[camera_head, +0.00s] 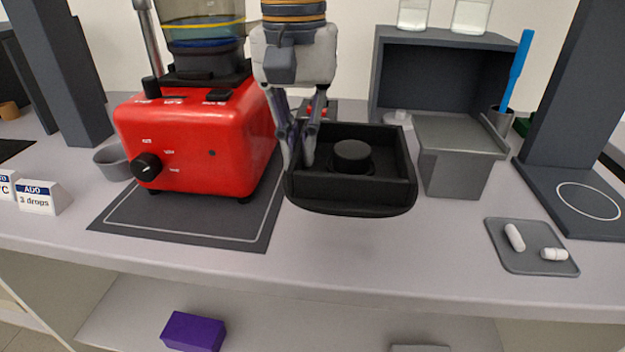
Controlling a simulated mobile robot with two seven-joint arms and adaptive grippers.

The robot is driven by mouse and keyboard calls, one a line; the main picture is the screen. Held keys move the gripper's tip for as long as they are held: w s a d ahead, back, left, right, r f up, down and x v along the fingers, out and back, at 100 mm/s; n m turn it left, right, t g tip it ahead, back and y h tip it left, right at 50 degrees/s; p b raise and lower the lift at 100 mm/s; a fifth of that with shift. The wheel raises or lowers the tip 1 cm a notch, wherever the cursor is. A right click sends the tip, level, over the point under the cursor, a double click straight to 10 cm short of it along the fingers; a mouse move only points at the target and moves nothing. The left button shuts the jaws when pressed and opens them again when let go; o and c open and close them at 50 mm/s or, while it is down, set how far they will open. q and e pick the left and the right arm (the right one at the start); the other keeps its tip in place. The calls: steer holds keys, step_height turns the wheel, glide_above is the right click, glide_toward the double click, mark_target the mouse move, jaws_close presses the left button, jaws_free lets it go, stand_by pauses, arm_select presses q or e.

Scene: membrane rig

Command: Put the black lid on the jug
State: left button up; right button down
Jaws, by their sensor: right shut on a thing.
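The black lid (350,199) is a square, tray-like piece with raised walls and a round knob in its middle. My right gripper (300,150) comes down from the top and is shut on the lid at its left side. The lid seems held above the counter, with a faint shadow below it. The clear jug (205,42) stands on the red machine base to the left of the gripper, with a yellow line and a blue band low down. The jug's top is cut off by the picture's edge. My left gripper is not in view.
The red base (205,150) stands on a dark mat (180,226). A grey bin (452,160) and a dark shelf unit (440,45) with glass vessels are at right. A small tray (510,258) holds two white pieces. The front counter middle is clear.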

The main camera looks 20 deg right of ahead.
steer(key=w+d+f, duration=0.2)
steer(key=f, duration=0.1)
steer(key=w+d+f, duration=0.1)
steer(key=f, duration=0.1)
steer(key=shift+w+f, duration=0.25)
steer(key=shift+w, duration=0.05)
steer(key=shift+w+d+f, duration=0.1)
steer(key=shift+w+f, duration=0.05)
steer(key=shift+f, duration=0.8)
steer(key=shift+w+d+f, duration=0.1)
steer(key=shift+f, duration=0.8)
steer(key=shift+f, duration=0.1)
steer(key=c, duration=1.8)
jaws_free()
steer(key=shift+f, duration=0.1)
step_height(320, 180, up, 12)
steer(key=shift+a+r, duration=0.1)
steer(key=shift+r, duration=0.1)
